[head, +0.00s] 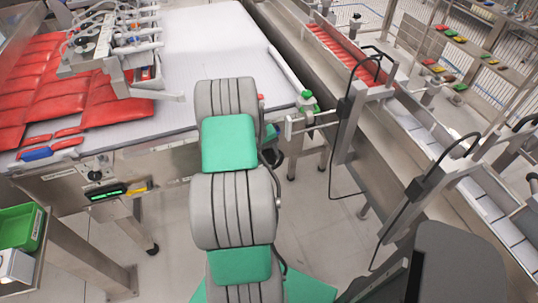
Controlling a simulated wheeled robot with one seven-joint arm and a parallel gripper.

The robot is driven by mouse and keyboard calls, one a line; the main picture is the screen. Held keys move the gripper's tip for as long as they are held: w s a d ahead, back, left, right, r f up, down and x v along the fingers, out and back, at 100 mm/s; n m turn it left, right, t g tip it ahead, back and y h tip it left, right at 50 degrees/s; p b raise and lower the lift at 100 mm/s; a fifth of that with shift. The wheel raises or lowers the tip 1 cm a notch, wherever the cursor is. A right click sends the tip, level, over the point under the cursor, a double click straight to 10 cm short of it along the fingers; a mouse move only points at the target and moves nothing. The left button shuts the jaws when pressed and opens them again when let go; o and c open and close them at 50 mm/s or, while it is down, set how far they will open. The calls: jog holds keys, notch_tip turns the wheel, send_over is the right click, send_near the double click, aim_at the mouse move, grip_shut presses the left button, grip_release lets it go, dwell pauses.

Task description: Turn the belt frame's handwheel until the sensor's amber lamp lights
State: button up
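The belt frame (60,178) runs along the near side of the white belt (205,45). A small device with a green top (307,99), possibly the sensor, sits on a metal bracket (312,122) at the belt's right corner. I see no lit amber lamp on it. A dark rounded part (276,157) shows just right of my arm below the belt edge; it may be the handwheel, mostly hidden. My grey and green arm reaches up the middle of the head view and covers that part of the frame. My gripper is hidden behind it.
Red packs (95,90) lie on the belt at left under the picker head (110,45). A black knob (95,174) and green-lit display (107,194) are on the frame's front. A green bin (22,228) stands lower left. A second conveyor line (385,165) runs along the right.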

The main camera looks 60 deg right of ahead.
grip_shut()
dwell(1.2)
